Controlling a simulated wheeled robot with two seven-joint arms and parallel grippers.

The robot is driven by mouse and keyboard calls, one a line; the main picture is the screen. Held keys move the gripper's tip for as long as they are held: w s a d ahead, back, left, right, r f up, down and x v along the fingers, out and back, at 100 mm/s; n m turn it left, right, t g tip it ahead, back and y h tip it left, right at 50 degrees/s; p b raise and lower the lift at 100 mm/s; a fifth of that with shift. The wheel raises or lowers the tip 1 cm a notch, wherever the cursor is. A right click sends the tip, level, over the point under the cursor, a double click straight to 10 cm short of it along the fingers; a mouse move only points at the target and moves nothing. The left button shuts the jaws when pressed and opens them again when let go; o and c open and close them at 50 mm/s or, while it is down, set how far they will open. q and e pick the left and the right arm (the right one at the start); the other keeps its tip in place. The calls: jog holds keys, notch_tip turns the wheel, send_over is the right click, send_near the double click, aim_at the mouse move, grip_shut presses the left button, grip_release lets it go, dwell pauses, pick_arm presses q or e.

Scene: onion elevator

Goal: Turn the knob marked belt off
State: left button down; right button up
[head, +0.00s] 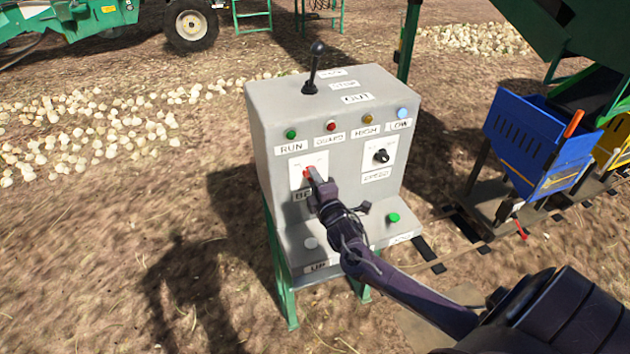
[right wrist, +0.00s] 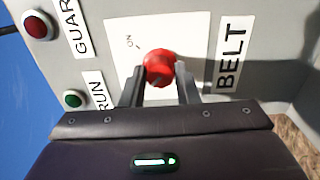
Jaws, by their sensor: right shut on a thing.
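The red belt knob (head: 308,173) is on a white plate on the front of the grey control box (head: 262,130). In the right wrist view the knob (right wrist: 160,68) sits beside the label BELT (right wrist: 233,55), with ON printed on the plate. My right gripper (head: 312,178) reaches the knob from the front. Its fingers (right wrist: 160,82) are on either side of the knob, shut on it. The fingertips partly cover the knob in the head view, and its pointer direction cannot be told. My left gripper is not in view.
A black speed knob (head: 381,156) is to the right on the box. A black lever (head: 314,68) stands on top. A green button (head: 393,217) is on the lower ledge. A blue bin (head: 545,145) stands at the right. Onions lie on the soil behind.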

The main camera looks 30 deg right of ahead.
jog(key=o, duration=1)
jog(key=b+v, duration=0.1)
jog(key=v, duration=0.6)
jog(key=shift+s+a+b, duration=0.1)
jog(key=shift+s+b, duration=0.3)
